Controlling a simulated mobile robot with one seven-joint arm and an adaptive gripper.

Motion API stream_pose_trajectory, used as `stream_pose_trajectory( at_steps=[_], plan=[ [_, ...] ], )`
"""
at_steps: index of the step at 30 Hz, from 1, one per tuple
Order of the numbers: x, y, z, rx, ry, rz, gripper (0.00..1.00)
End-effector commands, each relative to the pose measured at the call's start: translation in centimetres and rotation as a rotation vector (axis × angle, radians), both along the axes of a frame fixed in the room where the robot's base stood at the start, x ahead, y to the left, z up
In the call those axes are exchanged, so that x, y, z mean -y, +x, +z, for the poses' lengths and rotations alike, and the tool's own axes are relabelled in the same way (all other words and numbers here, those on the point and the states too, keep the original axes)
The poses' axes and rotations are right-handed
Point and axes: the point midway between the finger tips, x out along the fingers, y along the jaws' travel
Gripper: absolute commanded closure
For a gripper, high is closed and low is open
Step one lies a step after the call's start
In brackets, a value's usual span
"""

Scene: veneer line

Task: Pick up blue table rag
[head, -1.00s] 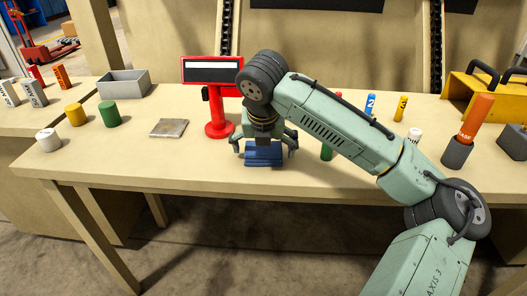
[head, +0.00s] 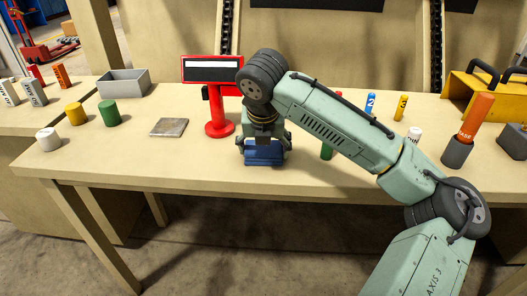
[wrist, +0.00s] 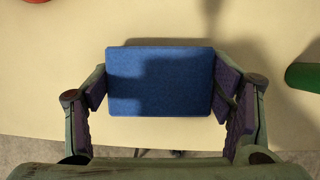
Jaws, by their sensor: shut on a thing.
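The blue table rag (head: 264,153) is a folded blue block near the front edge of the table (head: 330,182). In the wrist view the rag (wrist: 160,82) shows as a flat blue rectangle. My gripper (head: 264,149) is over the rag from above. In the wrist view my gripper (wrist: 161,90) has its two pads at the left and right ends of the rag, shut on it. The rag appears to be still at table height. A shadow covers part of its top.
A red stand with a display (head: 218,127) is just behind and left. A grey square plate (head: 169,127), green cylinder (head: 109,113) and grey bin (head: 124,83) are further left. A green cylinder (head: 327,151) is close on the right. An orange cylinder in a dark holder (head: 475,117) stands far right.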

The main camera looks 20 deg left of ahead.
Motion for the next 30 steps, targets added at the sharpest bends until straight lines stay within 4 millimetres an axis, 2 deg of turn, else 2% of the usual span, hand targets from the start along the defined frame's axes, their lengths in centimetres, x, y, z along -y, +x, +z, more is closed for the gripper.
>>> stream_pose_trajectory(
  at_steps=[8, 15, 30],
  plan=[
    [0.0, 0.0, 0.5, 0.001, -0.001, 0.001, 0.54],
    [-0.1, 0.0, 3.4, 0.003, 0.001, 0.000, 0.54],
    [-9.4, -8.0, 4.5, 0.002, 0.000, 0.006, 0.54]
  ],
)
